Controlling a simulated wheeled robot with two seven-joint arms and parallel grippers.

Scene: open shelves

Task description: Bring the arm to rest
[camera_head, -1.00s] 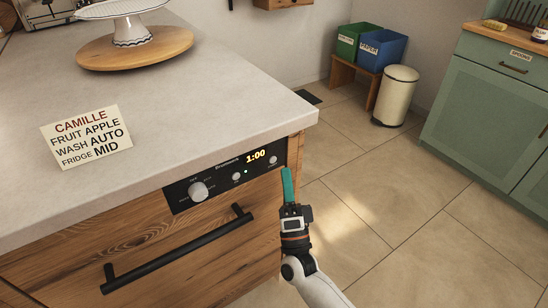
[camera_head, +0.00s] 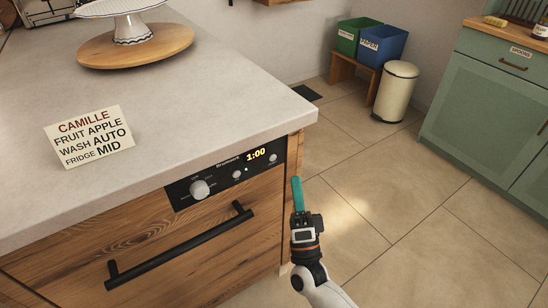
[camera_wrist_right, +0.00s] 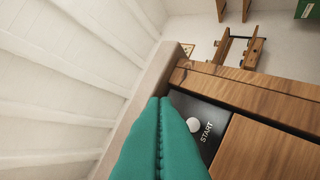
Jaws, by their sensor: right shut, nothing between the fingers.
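My right gripper (camera_head: 297,194) has teal fingers and stands in front of the right end of the wooden appliance front, apart from it as far as I can tell. Its fingers are shut with nothing between them. In the right wrist view the teal fingers (camera_wrist_right: 160,140) lie together, with a round white START button (camera_wrist_right: 194,125) on the dark panel beside their tips. In the head view the control panel (camera_head: 225,176) shows a knob, a lit 1:00 display and a small green light. My left gripper is not in view.
A pale worktop (camera_head: 200,110) with a card (camera_head: 90,136) and a cake stand (camera_head: 132,30) is at left. A black handle bar (camera_head: 180,245) sticks out below the panel. The tiled floor (camera_head: 390,220) at right is open, up to a bin (camera_head: 396,92) and green cabinets (camera_head: 490,115).

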